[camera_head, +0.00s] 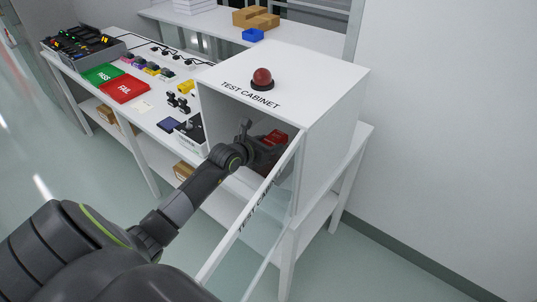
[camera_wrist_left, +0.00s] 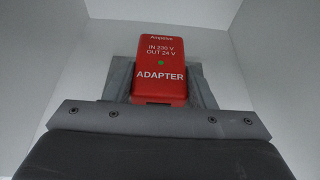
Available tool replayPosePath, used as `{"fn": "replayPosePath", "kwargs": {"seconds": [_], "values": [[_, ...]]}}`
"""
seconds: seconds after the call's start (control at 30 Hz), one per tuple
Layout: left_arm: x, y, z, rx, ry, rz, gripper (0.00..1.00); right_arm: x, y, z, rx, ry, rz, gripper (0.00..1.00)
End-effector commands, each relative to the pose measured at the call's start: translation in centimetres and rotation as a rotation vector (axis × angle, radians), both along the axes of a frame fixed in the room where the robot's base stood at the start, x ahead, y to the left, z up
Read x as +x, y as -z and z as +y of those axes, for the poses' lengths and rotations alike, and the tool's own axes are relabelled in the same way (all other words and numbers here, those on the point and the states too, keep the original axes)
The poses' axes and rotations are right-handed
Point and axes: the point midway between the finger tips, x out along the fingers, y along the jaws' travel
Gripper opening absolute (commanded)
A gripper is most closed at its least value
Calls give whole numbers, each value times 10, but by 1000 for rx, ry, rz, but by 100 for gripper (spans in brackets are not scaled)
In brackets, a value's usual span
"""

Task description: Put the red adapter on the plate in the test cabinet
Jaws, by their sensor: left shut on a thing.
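The red adapter (camera_wrist_left: 160,62) is inside the white test cabinet (camera_head: 340,98), with its label facing the left wrist camera. In the head view it shows as a red patch (camera_head: 276,137) at my left gripper (camera_head: 270,148), which reaches in through the cabinet's open front. My left gripper is shut on the adapter; in the wrist view grey gripper parts (camera_wrist_left: 160,118) lie in front of its lower end. A grey surface behind the adapter may be the plate, but I cannot tell whether they touch. My right gripper is not in view.
The glass cabinet door (camera_head: 245,232) stands open, close beside my left arm. A red dome button (camera_head: 262,78) sits on the cabinet top. Left of it, the table holds a green PASS mat (camera_head: 102,74), a red FAIL mat (camera_head: 124,89) and several small parts.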

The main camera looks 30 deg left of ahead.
Motion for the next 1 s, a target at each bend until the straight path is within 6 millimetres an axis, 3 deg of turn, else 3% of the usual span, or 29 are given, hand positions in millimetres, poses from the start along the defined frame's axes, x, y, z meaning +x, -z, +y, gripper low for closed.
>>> {"fn": "replayPosePath", "kwargs": {"seconds": [0.4,0.87,0.9,1.0], "values": [[0,50,0,-2,-2,-1,20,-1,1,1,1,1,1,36],[3,57,0,1,-1,-2,20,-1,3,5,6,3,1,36],[3,58,0,0,-1,-1,52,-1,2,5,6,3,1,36],[3,57,0,0,-1,0,65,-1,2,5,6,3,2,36]]}}
